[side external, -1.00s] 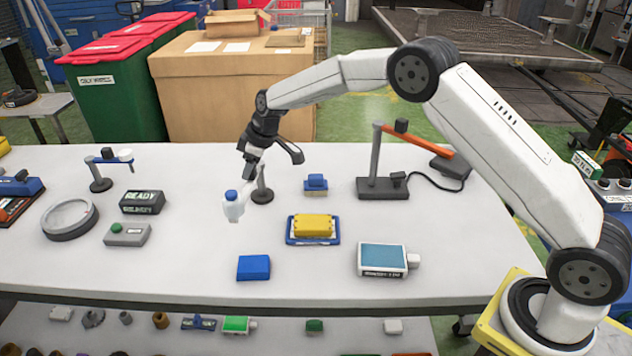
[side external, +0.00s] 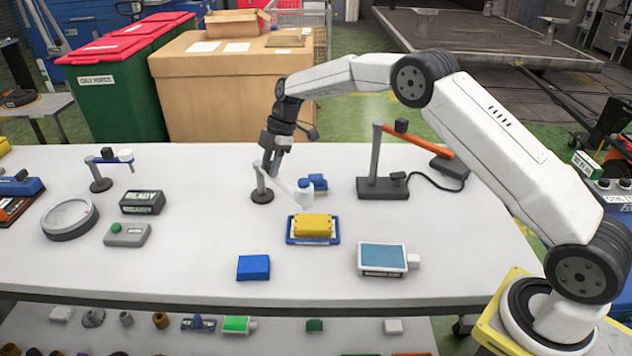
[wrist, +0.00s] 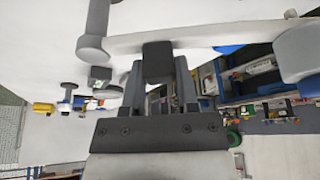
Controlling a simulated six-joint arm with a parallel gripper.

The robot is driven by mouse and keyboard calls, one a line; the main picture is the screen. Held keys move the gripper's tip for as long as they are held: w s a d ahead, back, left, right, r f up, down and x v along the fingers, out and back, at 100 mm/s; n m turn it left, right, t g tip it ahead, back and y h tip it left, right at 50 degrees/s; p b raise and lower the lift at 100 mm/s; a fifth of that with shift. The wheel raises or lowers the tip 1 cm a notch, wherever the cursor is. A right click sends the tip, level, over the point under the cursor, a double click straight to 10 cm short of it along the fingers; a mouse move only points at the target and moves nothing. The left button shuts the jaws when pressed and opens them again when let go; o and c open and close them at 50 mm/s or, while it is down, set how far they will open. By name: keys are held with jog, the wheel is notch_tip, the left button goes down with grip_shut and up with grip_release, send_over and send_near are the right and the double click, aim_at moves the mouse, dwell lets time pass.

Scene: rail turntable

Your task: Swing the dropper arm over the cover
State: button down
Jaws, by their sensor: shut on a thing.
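The dropper arm (side external: 284,184) is a thin white bar on a short grey post (side external: 261,190). A white bottle with a blue cap (side external: 305,190) hangs at its free end. In the side view the bottle appears just behind the yellow block (side external: 313,225) on a blue-edged tray (side external: 291,238); whether this block is the cover I cannot tell. My gripper (side external: 270,170) is shut on the dark grip of the bar, close to the post. The wrist view shows this dark grip (wrist: 158,62) between my fingers, with the bar (wrist: 210,38) running across and the bottle at right (wrist: 303,52).
A blue sponge-like block (side external: 317,181) stands behind the bottle. A blue box (side external: 253,267) lies in front, and a teal-screened device (side external: 382,258) at front right. A lamp-like stand with an orange arm (side external: 415,140) is at back right.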

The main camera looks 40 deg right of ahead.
jog(key=shift+d+n+g, duration=0.3)
jog(key=shift+d+n, duration=0.1)
jog(key=shift+n, duration=0.3)
jog(key=shift+d, duration=0.1)
jog(key=shift+c, duration=1.8)
grip_release()
jog(key=v, duration=0.8)
